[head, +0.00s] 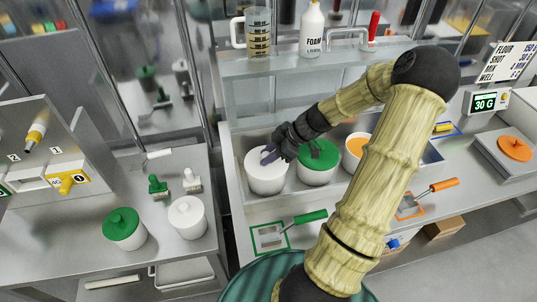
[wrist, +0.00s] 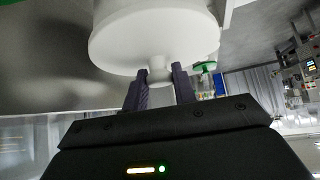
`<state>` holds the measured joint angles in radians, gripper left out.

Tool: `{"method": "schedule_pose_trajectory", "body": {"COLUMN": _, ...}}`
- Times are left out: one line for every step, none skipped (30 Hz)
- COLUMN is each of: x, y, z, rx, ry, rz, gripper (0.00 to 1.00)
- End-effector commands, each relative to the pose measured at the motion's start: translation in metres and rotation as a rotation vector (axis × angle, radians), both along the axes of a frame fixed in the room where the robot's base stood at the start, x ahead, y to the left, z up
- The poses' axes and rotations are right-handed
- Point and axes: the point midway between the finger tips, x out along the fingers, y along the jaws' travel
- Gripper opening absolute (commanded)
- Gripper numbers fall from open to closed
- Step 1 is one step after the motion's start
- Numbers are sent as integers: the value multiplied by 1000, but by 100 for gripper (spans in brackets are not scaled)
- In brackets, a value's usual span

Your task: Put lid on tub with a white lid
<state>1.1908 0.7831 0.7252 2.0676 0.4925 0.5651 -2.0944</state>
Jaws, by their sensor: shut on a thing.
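My gripper (head: 268,156) is shut on the knob of a white lid (wrist: 150,45); in the wrist view my gripper (wrist: 159,76) has one finger on each side of the knob. In the head view the lid is at the top of a white tub (head: 267,182), at the left end of a recessed counter well. The lid looks level and lined up with the tub. I cannot tell whether it is fully seated or slightly above the rim. My fingers and wrist hide part of the lid's right side.
A tub with a green lid (head: 318,158) stands close on the right, then an open tub with orange filling (head: 355,147). On the left counter stand another white-lidded tub (head: 187,218) and a green-lidded tub (head: 124,230). A green-handled scoop (head: 300,222) lies in front.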

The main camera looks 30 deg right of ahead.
Motion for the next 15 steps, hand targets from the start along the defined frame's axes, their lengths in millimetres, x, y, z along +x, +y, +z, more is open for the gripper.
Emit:
{"method": "schedule_pose_trajectory", "body": {"x": 0, "y": 0, "z": 0, "rx": 0, "ry": 0, "rz": 0, "gripper": 0}}
{"method": "schedule_pose_trajectory", "body": {"x": 0, "y": 0, "z": 0, "rx": 0, "ry": 0, "rz": 0, "gripper": 0}}
{"method": "schedule_pose_trajectory", "body": {"x": 0, "y": 0, "z": 0, "rx": 0, "ry": 0, "rz": 0, "gripper": 0}}
{"method": "schedule_pose_trajectory", "body": {"x": 0, "y": 0, "z": 0, "rx": 0, "ry": 0, "rz": 0, "gripper": 0}}
{"method": "schedule_pose_trajectory", "body": {"x": 0, "y": 0, "z": 0, "rx": 0, "ry": 0, "rz": 0, "gripper": 0}}
{"method": "schedule_pose_trajectory", "body": {"x": 0, "y": 0, "z": 0, "rx": 0, "ry": 0, "rz": 0, "gripper": 0}}
{"method": "schedule_pose_trajectory", "body": {"x": 0, "y": 0, "z": 0, "rx": 0, "ry": -1, "rz": 1, "gripper": 0}}
{"method": "schedule_pose_trajectory", "body": {"x": 0, "y": 0, "z": 0, "rx": 0, "ry": -1, "rz": 1, "gripper": 0}}
{"method": "schedule_pose_trajectory", "body": {"x": 0, "y": 0, "z": 0, "rx": 0, "ry": -1, "rz": 1, "gripper": 0}}
{"method": "schedule_pose_trajectory", "body": {"x": 0, "y": 0, "z": 0, "rx": 0, "ry": -1, "rz": 1, "gripper": 0}}
{"method": "schedule_pose_trajectory", "body": {"x": 0, "y": 0, "z": 0, "rx": 0, "ry": -1, "rz": 1, "gripper": 0}}
{"method": "schedule_pose_trajectory", "body": {"x": 0, "y": 0, "z": 0, "rx": 0, "ry": -1, "rz": 1, "gripper": 31}}
{"method": "schedule_pose_trajectory", "body": {"x": 0, "y": 0, "z": 0, "rx": 0, "ry": -1, "rz": 1, "gripper": 36}}
{"method": "schedule_pose_trajectory", "body": {"x": 0, "y": 0, "z": 0, "rx": 0, "ry": -1, "rz": 1, "gripper": 42}}
{"method": "schedule_pose_trajectory", "body": {"x": 0, "y": 0, "z": 0, "rx": 0, "ry": -1, "rz": 1, "gripper": 50}}
